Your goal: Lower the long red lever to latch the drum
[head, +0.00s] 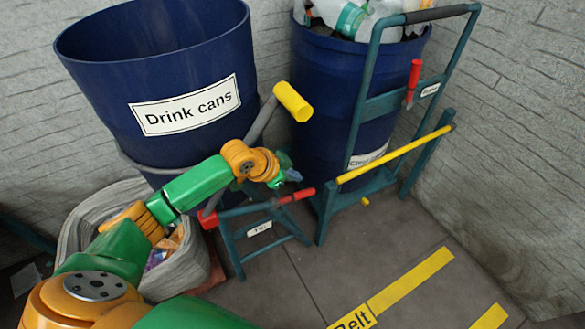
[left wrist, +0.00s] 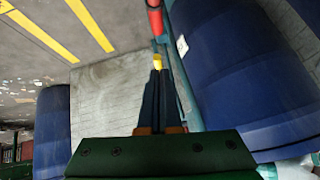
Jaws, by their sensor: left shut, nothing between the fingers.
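A lever with a red grip (head: 297,194) lies nearly level across the top of a low teal stand, in front of the blue "Drink cans" drum (head: 150,55). A red block (head: 207,218) is at its left end. My left gripper (head: 286,178) is shut and empty, just above and left of the red grip; I cannot tell whether they touch. In the left wrist view, the shut fingers (left wrist: 158,75) point towards a small yellow end, and a red grip (left wrist: 155,18) is beyond them. The latch itself cannot be made out. My right gripper is not in view.
A yellow-ended grey handle (head: 293,100) rises beside the drum. A second blue drum (head: 330,85) with bottles stands in a teal trolley with a short upright red handle (head: 414,75) and a yellow bar (head: 395,155). A grey bin (head: 85,205) is at left.

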